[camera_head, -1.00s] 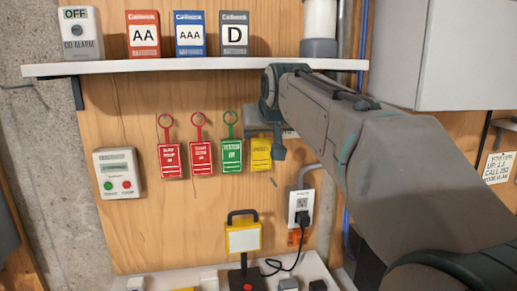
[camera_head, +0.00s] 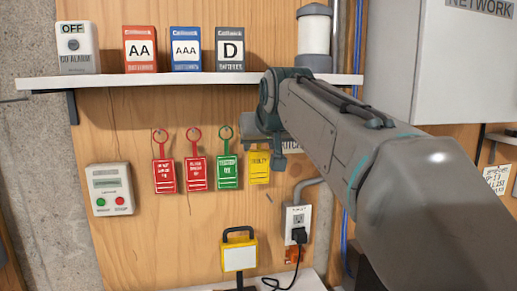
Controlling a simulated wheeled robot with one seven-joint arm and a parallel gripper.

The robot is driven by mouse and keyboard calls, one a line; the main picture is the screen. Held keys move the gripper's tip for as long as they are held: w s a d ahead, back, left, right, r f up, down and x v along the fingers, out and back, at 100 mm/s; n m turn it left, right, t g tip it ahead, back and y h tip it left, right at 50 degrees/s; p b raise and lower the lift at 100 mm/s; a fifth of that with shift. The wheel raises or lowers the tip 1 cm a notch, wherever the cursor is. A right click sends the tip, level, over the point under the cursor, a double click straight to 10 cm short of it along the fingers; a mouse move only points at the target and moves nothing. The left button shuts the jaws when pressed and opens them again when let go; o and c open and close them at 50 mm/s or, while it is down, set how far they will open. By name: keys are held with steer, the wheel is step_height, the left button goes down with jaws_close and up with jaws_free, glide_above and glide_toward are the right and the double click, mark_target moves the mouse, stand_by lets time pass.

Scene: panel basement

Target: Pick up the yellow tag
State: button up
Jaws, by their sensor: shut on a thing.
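The yellow tag (camera_head: 258,169) is at the right end of a row of tags on the wooden panel. Its lower part shows; its top and loop are hidden behind my gripper. My gripper (camera_head: 266,147) is shut on the upper part of the yellow tag, just right of the green tag. The fingers are partly hidden by my wrist, and I cannot see whether the tag's loop is still on a hook.
A green tag (camera_head: 227,170) and two red tags (camera_head: 196,173) hang close to the left. Above, a white shelf (camera_head: 170,80) carries battery boxes (camera_head: 186,50). A wall outlet (camera_head: 298,221) with a plug is below right. A grey cabinet (camera_head: 420,60) is at right.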

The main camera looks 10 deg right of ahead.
steer(key=s+b, duration=0.4)
steer(key=s, duration=1.2)
